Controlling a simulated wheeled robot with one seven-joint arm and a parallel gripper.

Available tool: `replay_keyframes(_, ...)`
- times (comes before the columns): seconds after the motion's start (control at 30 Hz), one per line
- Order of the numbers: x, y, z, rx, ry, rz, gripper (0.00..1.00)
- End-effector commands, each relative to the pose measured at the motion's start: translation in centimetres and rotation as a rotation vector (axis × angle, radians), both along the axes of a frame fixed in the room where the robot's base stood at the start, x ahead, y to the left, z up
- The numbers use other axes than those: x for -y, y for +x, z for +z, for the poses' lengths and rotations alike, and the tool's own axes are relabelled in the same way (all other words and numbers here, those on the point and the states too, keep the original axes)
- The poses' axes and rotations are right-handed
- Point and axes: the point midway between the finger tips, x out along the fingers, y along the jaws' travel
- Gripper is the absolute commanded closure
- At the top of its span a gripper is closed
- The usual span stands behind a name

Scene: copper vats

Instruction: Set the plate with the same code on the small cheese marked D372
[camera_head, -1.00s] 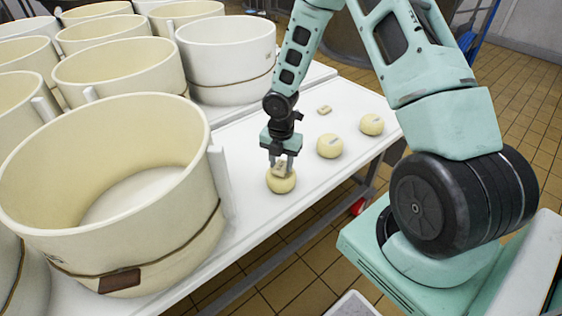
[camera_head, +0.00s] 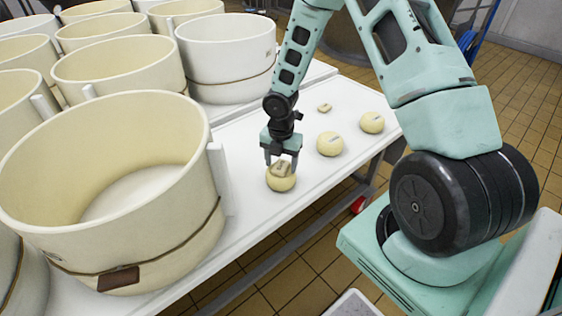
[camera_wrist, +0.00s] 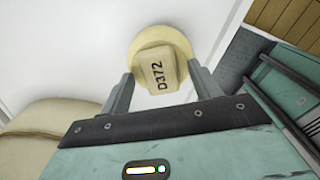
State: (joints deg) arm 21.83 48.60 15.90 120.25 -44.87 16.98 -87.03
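The plate (camera_head: 281,170) lies on top of the nearest small round cheese (camera_head: 281,184). In the wrist view the plate (camera_wrist: 158,70) reads D372 and sits on the pale yellow cheese (camera_wrist: 150,33), whose rim shows around its far side. No code on this cheese itself is visible; the plate covers much of its top. My gripper (camera_head: 282,163) is open just above the cheese. In the wrist view its fingers (camera_wrist: 164,88) stand apart on both sides of the plate, with gaps between them and it.
Two more small cheeses, a middle one (camera_head: 330,144) and a far one (camera_head: 372,122), stand on the white table (camera_head: 256,218). Another small plate (camera_head: 324,107) lies behind them. Large cream vats (camera_head: 110,200) crowd the left. The table's front edge is close on the right.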

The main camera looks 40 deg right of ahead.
Motion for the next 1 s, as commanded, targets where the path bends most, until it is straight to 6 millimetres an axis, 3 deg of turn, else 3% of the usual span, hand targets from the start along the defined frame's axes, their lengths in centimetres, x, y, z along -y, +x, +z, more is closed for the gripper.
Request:
replay_keyframes(0.2,0.0,0.0,0.3,0.001,0.0,-0.001,0.37)
replay_keyframes(0.37,0.0,0.1,2.4,0.003,0.001,-0.003,0.37)
replay_keyframes(0.8,0.1,0.0,12.6,0.003,-0.002,-0.002,0.37)
replay_keyframes(1.0,0.0,0.0,15.9,0.001,0.0,-0.001,0.37)
